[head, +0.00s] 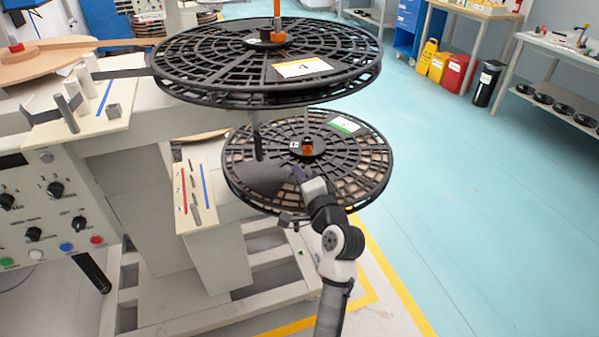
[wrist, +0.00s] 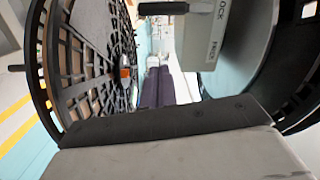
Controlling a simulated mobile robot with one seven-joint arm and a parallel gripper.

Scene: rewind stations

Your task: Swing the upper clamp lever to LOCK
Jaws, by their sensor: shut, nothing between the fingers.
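My gripper is shut and empty; its two dark fingers lie side by side in the wrist view (wrist: 158,72). Fingertip contact is unclear there.
The lower reel's hub has an orange piece (head: 307,149); that reel fills the left of the wrist view (wrist: 85,65). A control panel (head: 50,205) stands at left, with a pale colour-striped plate (head: 203,200) beside the lower reel. The blue floor (head: 450,180) at right is clear.

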